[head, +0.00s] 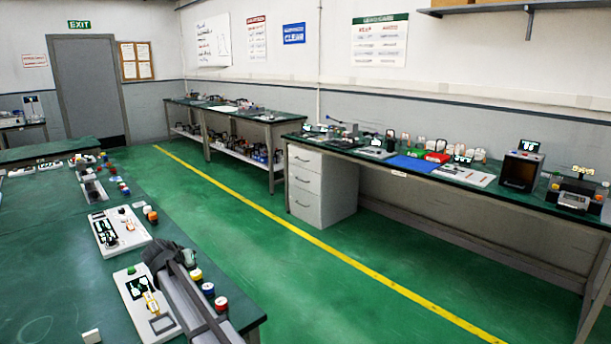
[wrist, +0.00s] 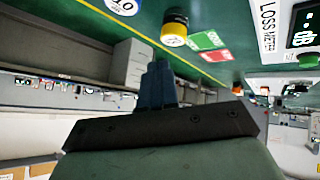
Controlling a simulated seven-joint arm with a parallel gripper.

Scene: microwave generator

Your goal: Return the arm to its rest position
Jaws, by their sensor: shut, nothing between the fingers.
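My arm (head: 195,305) reaches in from the bottom of the head view, over the right part of the near green bench. My gripper (wrist: 158,75) shows in the wrist view as dark blue fingers pressed together, with nothing between them. In the head view the dark gripper body is beside the nearest white panel (head: 128,292), and its fingertips are hard to make out. The wrist view is tilted, with the bench top along its upper edge. A black and yellow cylinder (wrist: 174,28) appears just beyond the fingers there.
Several coloured cylinders (head: 208,290) stand along the bench's right edge, close to my arm. Another white panel (head: 118,231) lies farther back. A small white block (head: 92,336) sits at the front. The green floor (head: 290,285) right of the bench is clear.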

